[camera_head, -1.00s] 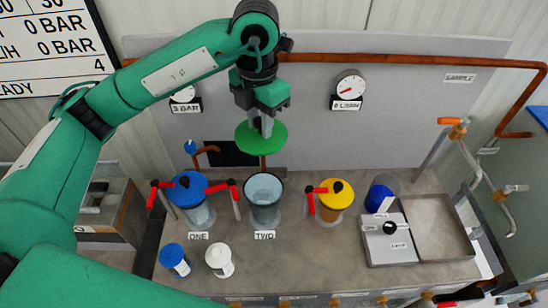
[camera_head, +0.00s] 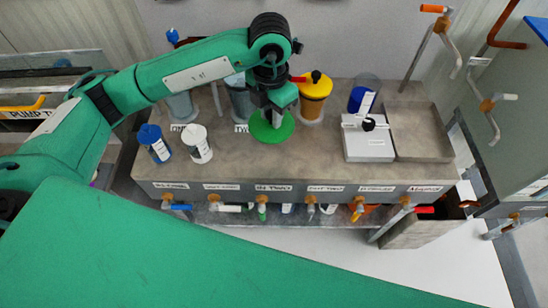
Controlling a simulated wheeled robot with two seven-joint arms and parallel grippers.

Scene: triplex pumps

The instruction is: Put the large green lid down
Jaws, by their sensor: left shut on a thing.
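The large green lid (camera_head: 270,130) is a flat green disc in my left gripper (camera_head: 274,114). The gripper points down and is shut on the top middle of the lid. The lid is at or just above the counter (camera_head: 225,170), right of and nearer than the grey vessel marked TWO (camera_head: 240,104). I cannot tell if it touches the counter. The vessel is partly hidden by my left arm. My right gripper is not in view.
A yellow-lidded vessel (camera_head: 314,92) stands behind and right of the lid. A blue-capped bottle (camera_head: 154,145) and a white bottle (camera_head: 199,146) stand to the left. A small scale (camera_head: 366,146) and a grey tray (camera_head: 421,132) are at right. Bare counter lies around the lid.

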